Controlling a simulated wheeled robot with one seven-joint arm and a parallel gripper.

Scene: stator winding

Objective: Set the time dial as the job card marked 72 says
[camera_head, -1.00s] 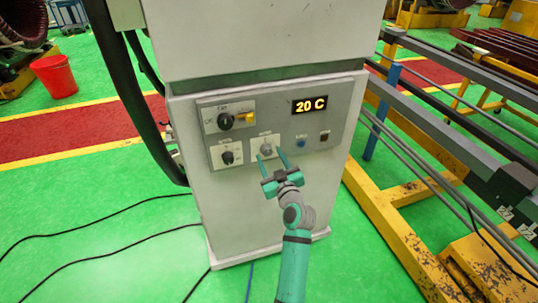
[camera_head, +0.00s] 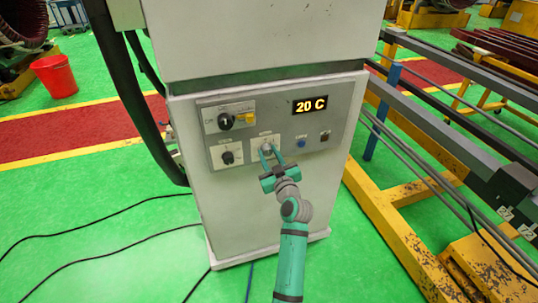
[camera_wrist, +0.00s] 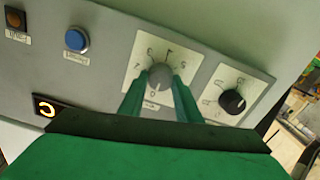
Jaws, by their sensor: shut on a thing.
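The control panel (camera_head: 288,171) is on the front of a white cabinet. A grey dial (camera_wrist: 160,77) sits on a white numbered plate (camera_wrist: 139,61) in the wrist view. My gripper (camera_head: 268,148) is shut on this grey dial, with one green finger on each side of it. The dial's pointer setting is hard to read. A black dial (camera_head: 228,158) is beside it at left in the head view; it also shows in the wrist view (camera_wrist: 232,101).
A lit display (camera_head: 310,105) reads 20 C. A yellow frame (camera_head: 395,225) stands at right. Cables (camera_head: 95,237) lie on the floor at left.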

